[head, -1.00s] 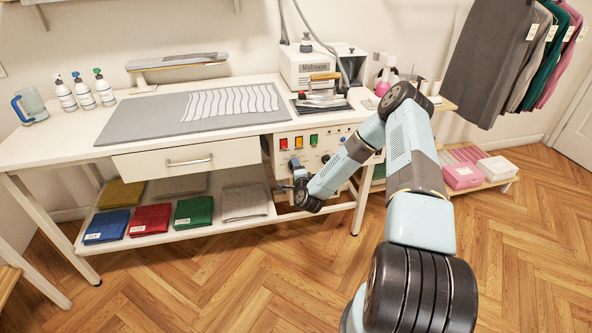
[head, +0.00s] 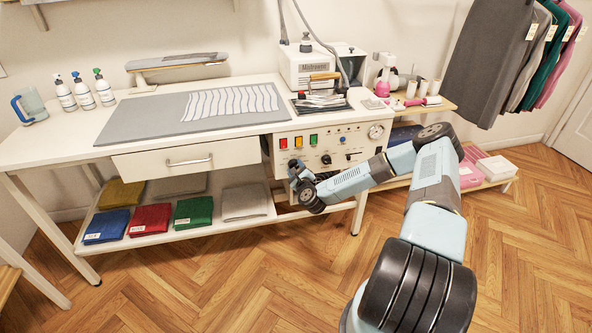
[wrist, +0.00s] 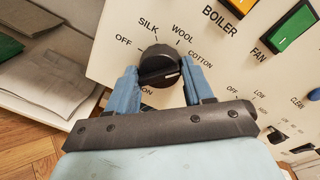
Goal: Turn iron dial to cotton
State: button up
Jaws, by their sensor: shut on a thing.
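The iron dial (wrist: 160,66) is a round black knob on the white control panel (head: 330,140). In the wrist view the labels OFF, SILK, WOOL and COTTON run around it. The white mark on the knob points right, a little below the COTTON label (wrist: 200,58). My gripper (wrist: 160,78) is shut on the dial, with one blue finger on its left and one on its right. The word below the dial is partly hidden, with only "ON" showing.
Lit buttons (head: 298,142) sit above on the panel, with another black knob (head: 326,159) to the right. A drawer (head: 188,160) is left of the panel. Folded cloths (head: 194,211) lie on the shelf below. The wooden floor in front is clear.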

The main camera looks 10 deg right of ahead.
jog(key=shift+d+f+m, duration=0.2)
jog(key=shift+m, duration=0.7)
jog(key=o, duration=0.8)
jog(key=shift+c, duration=0.2)
jog(key=shift+o, duration=1.2)
jog(key=shift+a+r, duration=0.1)
jog(key=s, duration=1.3)
jog(key=shift+s+d+r, duration=0.3)
jog(key=shift+s+d, duration=0.05)
